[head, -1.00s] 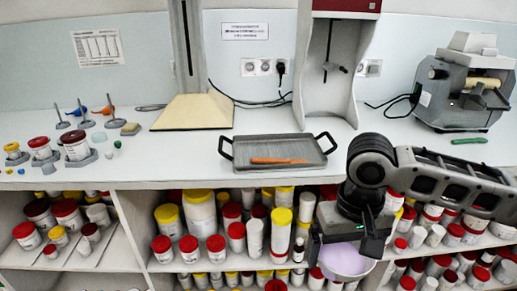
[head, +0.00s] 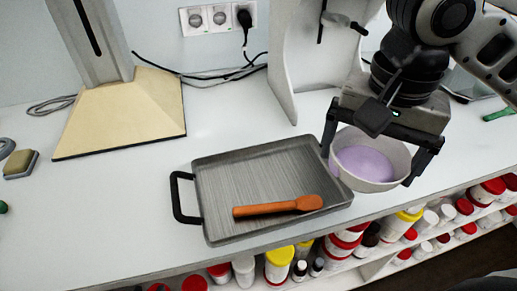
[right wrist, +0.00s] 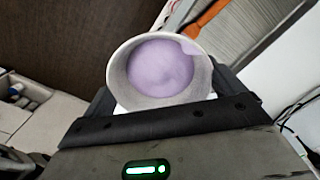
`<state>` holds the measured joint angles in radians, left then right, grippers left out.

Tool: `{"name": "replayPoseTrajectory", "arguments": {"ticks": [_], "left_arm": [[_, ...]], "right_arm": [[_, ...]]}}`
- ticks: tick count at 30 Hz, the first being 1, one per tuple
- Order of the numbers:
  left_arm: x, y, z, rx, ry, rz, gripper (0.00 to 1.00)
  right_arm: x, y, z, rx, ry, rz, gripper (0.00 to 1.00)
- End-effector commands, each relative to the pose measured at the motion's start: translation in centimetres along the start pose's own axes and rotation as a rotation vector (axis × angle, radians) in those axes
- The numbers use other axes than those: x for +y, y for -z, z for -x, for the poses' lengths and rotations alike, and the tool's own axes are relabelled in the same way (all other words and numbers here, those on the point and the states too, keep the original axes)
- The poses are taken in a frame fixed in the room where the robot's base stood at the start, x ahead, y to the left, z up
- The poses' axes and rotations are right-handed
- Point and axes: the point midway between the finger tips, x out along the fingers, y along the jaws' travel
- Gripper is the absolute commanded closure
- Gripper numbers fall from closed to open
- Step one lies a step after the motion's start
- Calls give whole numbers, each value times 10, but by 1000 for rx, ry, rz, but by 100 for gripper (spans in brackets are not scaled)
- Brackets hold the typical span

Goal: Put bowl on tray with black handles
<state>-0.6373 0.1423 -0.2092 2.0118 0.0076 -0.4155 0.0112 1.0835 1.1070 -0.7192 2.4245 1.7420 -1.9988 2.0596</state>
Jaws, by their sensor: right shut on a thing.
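A white bowl (head: 369,160) with a smooth lilac content is held by my right gripper (head: 381,161). The gripper is shut on the bowl, which looks upright, just right of the tray and overlapping its right end in the head view. The bowl also shows in the right wrist view (right wrist: 118,75). The grey tray (head: 230,176) lies on the counter with one black handle (head: 176,200) visible at its left; the right handle is hidden behind the bowl and gripper. An orange-brown spatula (head: 279,207) lies in the tray. My left gripper is not in view.
A white counter (head: 100,230) has free room left of the tray. A stand with a beige base (head: 125,112) and a white stand (head: 300,60) are behind the tray. Shelves with several lidded jars (head: 279,262) are below the counter's front edge.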

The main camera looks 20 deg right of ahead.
Motion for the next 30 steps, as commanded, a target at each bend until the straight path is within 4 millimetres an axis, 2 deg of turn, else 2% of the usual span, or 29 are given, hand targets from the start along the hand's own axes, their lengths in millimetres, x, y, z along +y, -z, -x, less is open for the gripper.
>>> {"name": "replayPoseTrajectory", "arguments": {"ticks": [4,9,13,18,26,30], "left_arm": [[2,-12,1,-19,-3,4,65],[4,-21,1,-32,-7,8,65],[5,-21,1,-32,-9,10,65],[5,-17,0,-18,-11,9,65],[5,-14,-1,-14,-12,5,65],[4,-14,-2,-12,-12,4,65]], "right_arm": [[-15,9,-9,-4,0,-15,33],[-51,32,-28,-5,0,-14,33],[-78,49,-42,-4,0,-14,33],[-98,63,-73,-3,0,-14,33],[-111,71,-93,-2,-1,-12,33],[-114,74,-113,-2,-3,-12,33]]}}
